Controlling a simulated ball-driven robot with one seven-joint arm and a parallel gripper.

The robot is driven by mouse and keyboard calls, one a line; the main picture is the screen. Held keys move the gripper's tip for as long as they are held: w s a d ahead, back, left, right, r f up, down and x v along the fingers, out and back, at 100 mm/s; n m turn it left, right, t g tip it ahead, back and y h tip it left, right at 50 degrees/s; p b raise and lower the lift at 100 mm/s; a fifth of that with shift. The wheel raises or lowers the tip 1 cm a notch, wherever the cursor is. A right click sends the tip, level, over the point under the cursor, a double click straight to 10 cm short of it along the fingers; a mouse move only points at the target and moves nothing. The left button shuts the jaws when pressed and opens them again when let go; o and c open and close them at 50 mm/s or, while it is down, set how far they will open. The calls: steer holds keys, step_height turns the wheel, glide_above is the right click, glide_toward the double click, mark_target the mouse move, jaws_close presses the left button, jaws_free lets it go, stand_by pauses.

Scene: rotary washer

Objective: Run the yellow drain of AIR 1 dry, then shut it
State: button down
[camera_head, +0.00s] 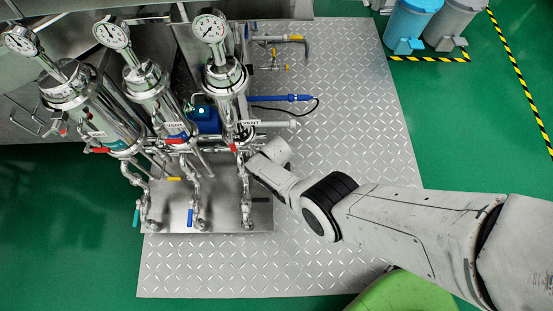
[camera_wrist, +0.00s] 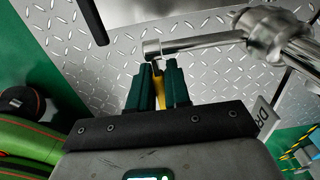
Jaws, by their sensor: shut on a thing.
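In the wrist view, my gripper (camera_wrist: 159,76) has its two dark green fingers closed on a yellow lever (camera_wrist: 160,92), the drain handle. Just beyond the fingertips is the end of a small steel pipe (camera_wrist: 152,48), which runs right to a larger steel fitting (camera_wrist: 277,35). A white tag with "DR" readable (camera_wrist: 265,116) stands right of the gripper. No water can be made out at the pipe end. In the head view, my wrist is beside the rightmost steel housing (camera_head: 224,78); the fingers and held lever are hidden there. No AIR 1 label is readable.
Two more gauge-topped housings (camera_head: 90,112) (camera_head: 151,95) stand to the left, with red, blue and teal valve handles below. Another yellow lever (camera_head: 173,179) is low between them. Bare tread plate (camera_head: 345,120) is open to the right.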

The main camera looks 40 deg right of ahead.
stand_by(0.4)
steer(key=c, duration=1.2)
jaws_free()
steer(key=shift+o, duration=0.2)
step_height(320, 180, up, 11)
steer(key=p, duration=0.8)
steer(key=shift+w+a+f, duration=0.1)
steer(key=shift+f, duration=0.05)
steer(key=s+d+r+n+p, duration=0.2)
steer(key=s+d+r+n, duration=0.15)
steer(key=r+n, duration=0.3)
steer(key=s+d+r+n+p, duration=0.1)
steer(key=s+d+r+n, duration=0.3)
steer(key=r, duration=0.3)
steer(key=s+a+r+n+p, duration=0.1)
steer(key=s+r+n, duration=0.5)
steer(key=r, duration=0.3)
steer(key=s+a+r+n+t+p, duration=0.1)
steer(key=s+r+n+p, duration=0.1)
steer(key=s+r+n, duration=0.5)
step_height(320, 180, up, 2)
steer(key=shift+s+a+r+n, duration=0.15)
steer(key=shift+s+a+n, duration=0.2)
steer(key=shift+n, duration=0.4)
